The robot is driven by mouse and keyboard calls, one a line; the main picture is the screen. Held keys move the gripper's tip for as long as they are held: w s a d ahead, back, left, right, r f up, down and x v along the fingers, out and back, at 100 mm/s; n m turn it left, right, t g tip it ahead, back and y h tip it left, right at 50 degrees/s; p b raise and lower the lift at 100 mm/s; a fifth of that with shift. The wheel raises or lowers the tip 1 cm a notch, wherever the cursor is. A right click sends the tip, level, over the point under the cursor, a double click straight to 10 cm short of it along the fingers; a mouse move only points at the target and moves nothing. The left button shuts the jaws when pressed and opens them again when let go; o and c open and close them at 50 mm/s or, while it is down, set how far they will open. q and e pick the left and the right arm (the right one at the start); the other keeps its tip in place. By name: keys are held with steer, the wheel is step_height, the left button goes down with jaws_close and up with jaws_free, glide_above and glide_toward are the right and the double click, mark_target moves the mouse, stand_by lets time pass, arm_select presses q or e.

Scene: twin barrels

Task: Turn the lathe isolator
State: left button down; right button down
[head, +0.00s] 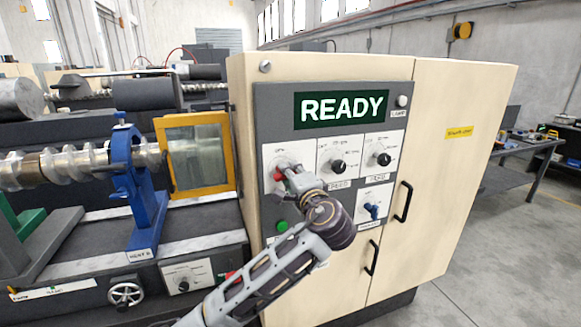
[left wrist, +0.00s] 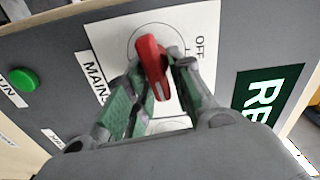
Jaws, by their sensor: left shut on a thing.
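The isolator is a red rotary handle (left wrist: 152,65) on a white plate (left wrist: 101,38) marked "OFF" and "MAIN" in the left wrist view. In the head view, the red handle (head: 279,175) shows only in part at the upper left of the control panel (head: 350,84). My left gripper (left wrist: 152,73) has its fingers on both sides of the handle and is shut on it. In the head view, my left gripper (head: 288,172) reaches the panel from below and hides much of the isolator. My right gripper is not in view.
A green "READY" display (head: 341,107) sits above the isolator. Black knobs (head: 338,167) and (head: 382,159) and a blue switch (head: 372,209) are to its right, and a green button (head: 282,226) is below. The lathe's yellow-framed guard (head: 161,150) stands left of the cabinet (head: 455,150).

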arm_select(q)
steer(key=shift+m, duration=0.3)
steer(key=shift+f+m+p, duration=0.1)
steer(key=shift+m+p, duration=0.3)
steer(key=shift+p, duration=0.1)
steer(key=shift+f, duration=0.1)
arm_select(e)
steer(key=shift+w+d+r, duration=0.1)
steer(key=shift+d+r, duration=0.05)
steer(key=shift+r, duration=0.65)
arm_select(q)
steer(key=c, duration=1.4)
jaws_free()
steer(key=shift+c, duration=0.2)
steer(key=v, duration=1.2)
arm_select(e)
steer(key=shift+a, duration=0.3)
